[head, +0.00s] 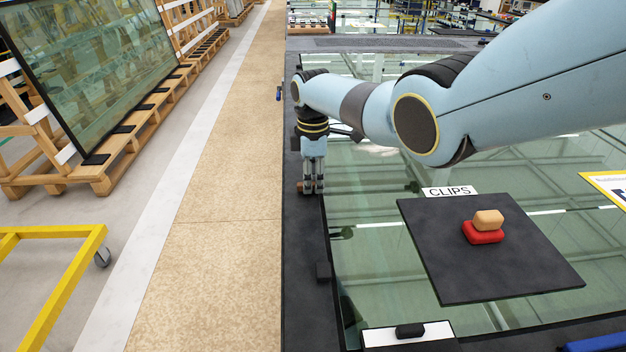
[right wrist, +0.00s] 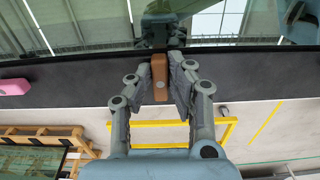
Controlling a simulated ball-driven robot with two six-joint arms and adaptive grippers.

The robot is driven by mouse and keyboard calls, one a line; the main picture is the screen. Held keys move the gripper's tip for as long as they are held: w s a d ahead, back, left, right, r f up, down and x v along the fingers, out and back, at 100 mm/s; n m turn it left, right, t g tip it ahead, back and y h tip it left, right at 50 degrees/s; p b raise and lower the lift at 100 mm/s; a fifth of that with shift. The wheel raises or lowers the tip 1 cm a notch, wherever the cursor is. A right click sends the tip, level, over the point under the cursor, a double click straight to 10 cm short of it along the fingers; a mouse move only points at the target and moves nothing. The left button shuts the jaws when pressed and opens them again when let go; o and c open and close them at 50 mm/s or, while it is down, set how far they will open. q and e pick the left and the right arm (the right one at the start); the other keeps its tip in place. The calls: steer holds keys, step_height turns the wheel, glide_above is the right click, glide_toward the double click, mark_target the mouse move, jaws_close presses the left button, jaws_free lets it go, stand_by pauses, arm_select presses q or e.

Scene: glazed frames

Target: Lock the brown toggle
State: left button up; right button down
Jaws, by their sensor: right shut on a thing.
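The brown toggle (right wrist: 160,80) is between the fingertips of my right gripper (right wrist: 169,82) in the right wrist view. It stands lengthwise up the picture at the dark frame edge, with a finger on each side. In the head view my right gripper (head: 313,187) points down at the left dark border of the glazed frame (head: 302,235), and its fingers mostly hide the toggle there. My right gripper is shut on the toggle. My left gripper is not in view.
A dark pad (head: 440,270) beside the CLIPS label (head: 450,191) holds a tan block (head: 488,219) on a red block (head: 483,233). A black piece (head: 410,331) lies on a white plate at the front. A pink piece (right wrist: 14,87) sits on the dark border. A yellow cart (head: 60,290) stands left.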

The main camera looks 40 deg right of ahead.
mark_target(313, 183)
steer(key=shift+w+r, duration=0.1)
steer(key=shift+w, duration=0.05)
stand_by(0.4)
steer(key=c, duration=1.3)
jaws_free()
steer(key=shift+o, duration=0.2)
step_height(313, 183, up, 12)
